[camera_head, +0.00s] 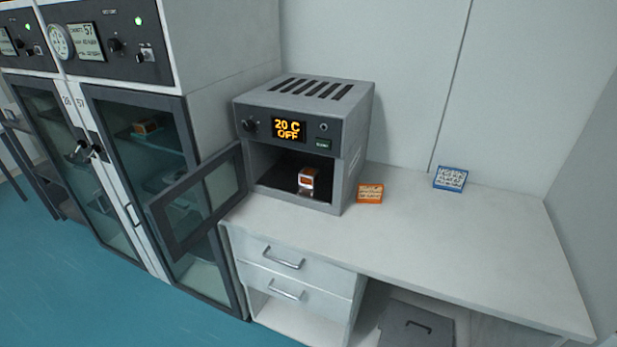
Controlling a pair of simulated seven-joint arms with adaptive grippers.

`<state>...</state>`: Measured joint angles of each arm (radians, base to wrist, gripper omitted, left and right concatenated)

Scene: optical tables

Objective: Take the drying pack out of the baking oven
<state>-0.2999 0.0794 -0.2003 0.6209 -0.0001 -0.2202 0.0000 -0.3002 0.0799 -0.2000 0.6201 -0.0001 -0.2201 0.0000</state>
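The baking oven (355,130) is a grey box on the white bench, with slots on top and a display reading "20 C OFF". Its framed glass door (178,238) stands open, swung out to the left. A small orange-brown and white pack (307,178), which looks like the drying pack, sits inside the oven chamber near the opening. Neither of my grippers is in view.
An orange label card (369,193) lies beside the oven, and a blue-framed card (450,179) lies farther right on the bench (470,240). Tall glass-door cabinets (183,75) stand at left. The right part of the bench is clear.

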